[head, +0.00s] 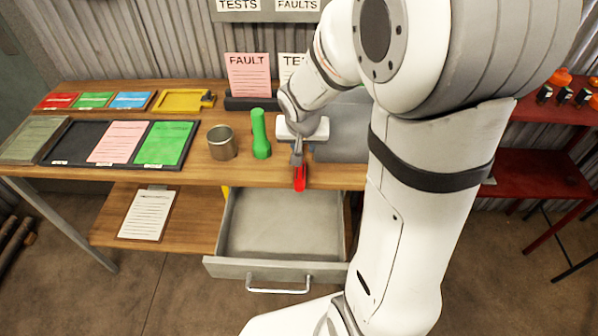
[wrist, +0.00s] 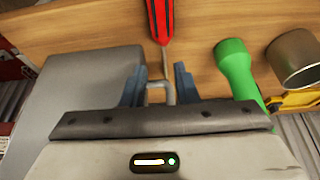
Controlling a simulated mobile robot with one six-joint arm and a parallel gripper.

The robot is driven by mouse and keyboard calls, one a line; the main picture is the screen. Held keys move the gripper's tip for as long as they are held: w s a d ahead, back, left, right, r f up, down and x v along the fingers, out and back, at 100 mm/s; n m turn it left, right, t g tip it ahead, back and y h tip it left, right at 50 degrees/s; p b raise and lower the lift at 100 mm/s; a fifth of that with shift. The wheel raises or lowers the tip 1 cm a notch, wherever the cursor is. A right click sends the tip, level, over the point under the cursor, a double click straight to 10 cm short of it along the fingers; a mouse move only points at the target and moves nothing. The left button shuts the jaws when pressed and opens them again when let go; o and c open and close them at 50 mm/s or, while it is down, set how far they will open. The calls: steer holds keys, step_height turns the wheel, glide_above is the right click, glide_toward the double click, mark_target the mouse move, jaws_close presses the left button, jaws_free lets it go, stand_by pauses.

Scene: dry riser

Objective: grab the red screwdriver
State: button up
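The red screwdriver (head: 300,178) lies at the front edge of the wooden bench, just below my gripper (head: 297,158) in the head view. In the wrist view the screwdriver (wrist: 160,20) has a red handle with dark stripes, cut off by the top edge. Its thin metal shaft points down toward the gap between my fingers. My gripper (wrist: 159,82) is open, with its two blue-grey fingers apart. A grey loop shows between the fingers; I cannot tell what it belongs to. In the head view my gripper partly hides the screwdriver.
A green torch-like object (head: 260,135) and a metal cup (head: 222,142) stand left of my gripper. A grey box (head: 343,130) is close on the right. An open, empty drawer (head: 280,225) juts out below. Trays with cards (head: 122,143) lie further left.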

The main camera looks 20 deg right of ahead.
steer(key=shift+a, duration=0.1)
steer(key=shift+x, duration=3.95)
steer(key=shift+w+a+r, duration=0.1)
steer(key=shift+w, duration=0.05)
jaws_close()
